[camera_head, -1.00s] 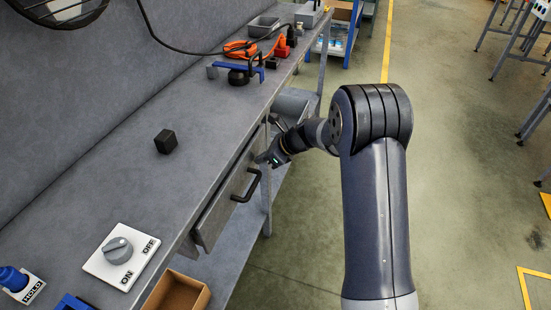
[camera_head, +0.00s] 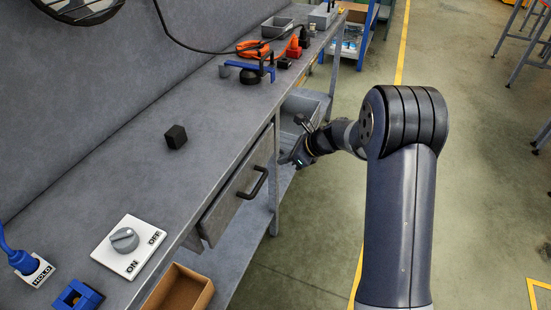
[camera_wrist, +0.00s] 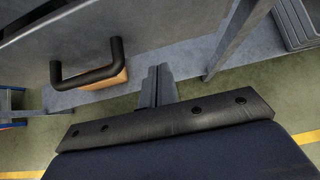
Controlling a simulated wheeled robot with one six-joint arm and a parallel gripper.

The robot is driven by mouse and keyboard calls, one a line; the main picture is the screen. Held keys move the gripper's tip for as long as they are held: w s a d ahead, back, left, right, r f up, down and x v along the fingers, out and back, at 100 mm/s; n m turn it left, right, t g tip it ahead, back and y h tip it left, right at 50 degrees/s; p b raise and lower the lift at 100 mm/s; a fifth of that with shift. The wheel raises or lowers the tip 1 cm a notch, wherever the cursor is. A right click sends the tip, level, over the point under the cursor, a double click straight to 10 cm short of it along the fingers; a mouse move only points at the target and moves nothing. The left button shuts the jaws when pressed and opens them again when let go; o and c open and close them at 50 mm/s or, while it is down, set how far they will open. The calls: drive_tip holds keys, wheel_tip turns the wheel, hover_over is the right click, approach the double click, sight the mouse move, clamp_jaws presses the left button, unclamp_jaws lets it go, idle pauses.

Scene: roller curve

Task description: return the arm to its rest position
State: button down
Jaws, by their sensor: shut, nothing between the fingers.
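My gripper (camera_head: 287,159) hangs at the end of my bent arm, just right of the workbench's front edge, beyond the drawer handle. In the wrist view its two grey fingers (camera_wrist: 157,84) lie together with nothing between them. The grey drawer (camera_head: 236,193) under the bench top has a dark bar handle (camera_head: 252,184). The handle also shows in the wrist view (camera_wrist: 88,77), to the left of the fingers and apart from them.
An open cardboard box (camera_head: 203,299) sits below. A bench leg (camera_head: 275,205) stands near my gripper.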

drive_tip(key=v, duration=0.8)
drive_tip(key=shift+d+r, duration=0.15)
drive_tip(key=shift+r, duration=0.05)
approach(262, 160)
wheel_tip(262, 160, down, 3)
drive_tip(key=a, duration=0.1)
drive_tip(key=w+a+f, duration=0.1)
drive_tip(key=a, duration=0.1)
drive_tip(key=shift+a+f, duration=0.15)
drive_tip(key=shift+f, duration=0.05)
drive_tip(key=shift+w+a, duration=0.2)
drive_tip(key=shift+a, duration=0.15)
